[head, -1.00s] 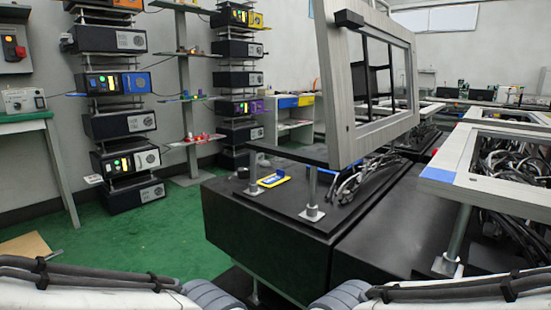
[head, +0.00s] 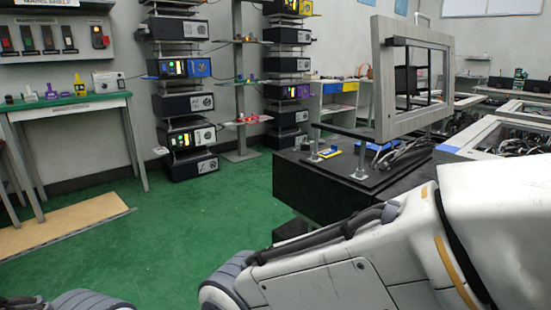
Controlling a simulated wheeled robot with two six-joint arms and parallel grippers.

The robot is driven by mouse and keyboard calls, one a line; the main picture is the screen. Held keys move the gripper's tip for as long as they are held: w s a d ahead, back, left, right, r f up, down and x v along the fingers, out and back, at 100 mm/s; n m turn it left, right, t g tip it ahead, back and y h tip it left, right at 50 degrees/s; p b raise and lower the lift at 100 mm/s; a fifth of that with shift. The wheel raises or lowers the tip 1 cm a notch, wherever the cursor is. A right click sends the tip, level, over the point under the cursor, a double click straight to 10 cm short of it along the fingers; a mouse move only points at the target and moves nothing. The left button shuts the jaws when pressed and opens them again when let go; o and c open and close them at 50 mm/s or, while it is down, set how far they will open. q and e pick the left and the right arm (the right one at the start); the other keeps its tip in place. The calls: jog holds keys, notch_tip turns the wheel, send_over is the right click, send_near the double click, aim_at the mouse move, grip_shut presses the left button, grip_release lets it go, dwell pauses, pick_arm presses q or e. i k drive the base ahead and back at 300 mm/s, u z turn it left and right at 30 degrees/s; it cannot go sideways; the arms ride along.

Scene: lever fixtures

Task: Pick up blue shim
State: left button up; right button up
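I cannot pick out for certain which thing is the blue shim. A small blue and yellow piece (head: 328,152) lies flat on the black box top, near the front metal post. A larger flat blue piece (head: 374,145) lies farther right on the same top, partly behind the tilted frame and cables. A blue patch (head: 447,149) is on the edge of a grey frame at the right. My white arm links fill the bottom and lower right. Neither gripper shows in the head view.
A black box (head: 310,195) carries a grey tilted frame (head: 384,90) and loose cables. A green-topped table (head: 65,106) with small coloured pieces stands at the left. Stacked black devices (head: 183,104) line the wall. Open green floor (head: 180,230) lies between, with a tan board (head: 70,222).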

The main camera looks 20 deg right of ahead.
aim_at(334, 148)
jog(key=u, duration=0.45)
jog(key=i, duration=1.15)
jog(key=z, duration=0.3)
